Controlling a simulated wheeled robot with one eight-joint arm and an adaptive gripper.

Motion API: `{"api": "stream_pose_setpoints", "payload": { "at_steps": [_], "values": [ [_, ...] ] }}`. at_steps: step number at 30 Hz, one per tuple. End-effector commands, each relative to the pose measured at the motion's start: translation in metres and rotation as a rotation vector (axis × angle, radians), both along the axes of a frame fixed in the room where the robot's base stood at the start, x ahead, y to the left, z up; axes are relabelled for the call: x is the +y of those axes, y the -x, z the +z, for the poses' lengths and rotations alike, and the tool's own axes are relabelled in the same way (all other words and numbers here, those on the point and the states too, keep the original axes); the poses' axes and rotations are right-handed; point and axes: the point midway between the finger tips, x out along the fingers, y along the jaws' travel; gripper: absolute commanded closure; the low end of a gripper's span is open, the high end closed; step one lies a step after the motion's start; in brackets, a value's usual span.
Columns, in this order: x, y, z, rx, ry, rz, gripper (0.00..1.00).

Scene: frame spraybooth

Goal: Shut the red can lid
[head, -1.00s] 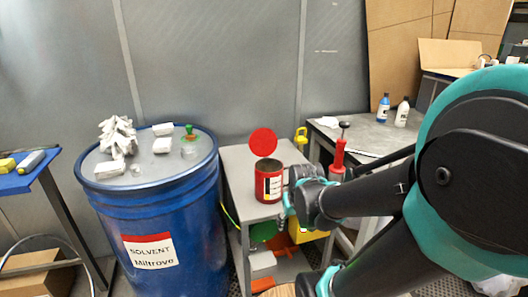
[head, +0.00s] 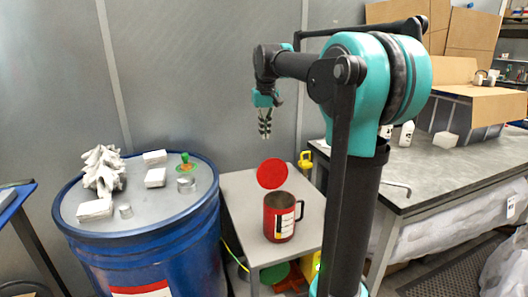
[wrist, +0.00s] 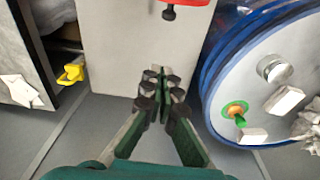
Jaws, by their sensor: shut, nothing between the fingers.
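The red can (head: 280,217) stands upright on a small grey table, with a black handle on its right and a pale label. Its round red lid (head: 272,173) stands raised at the back rim, so the can's mouth is open. My gripper (head: 265,122) points down, above the lid and apart from it. Its fingers are shut with nothing between them. In the wrist view my gripper (wrist: 160,78) is over the grey surface. A red part with a black knob shows at the top edge there, cut off by the frame.
A blue solvent drum (head: 150,245) with white blocks and small metal pieces on top stands left of the small table (head: 240,190). A workbench (head: 450,165) is at right. A yellow object (head: 305,160) is behind the table. My arm hides part of the right side.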

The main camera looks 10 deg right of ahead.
Motion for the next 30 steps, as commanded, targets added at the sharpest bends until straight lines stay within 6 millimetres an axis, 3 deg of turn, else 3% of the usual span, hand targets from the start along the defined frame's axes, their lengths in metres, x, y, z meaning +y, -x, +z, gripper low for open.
{"api": "stream_pose_setpoints", "payload": {
  "at_steps": [5, 20, 24, 30],
  "values": [
    [0.001, -0.003, -0.008, 0.003, 0.0, 0.001, 1.0],
    [0.0, -0.012, -0.099, 0.002, 0.0, 0.001, 1.0],
    [-0.002, 0.01, -0.092, 0.002, 0.0, 0.001, 1.0],
    [-0.004, 0.024, -0.088, 0.002, 0.0, 0.001, 1.0]
  ]
}}
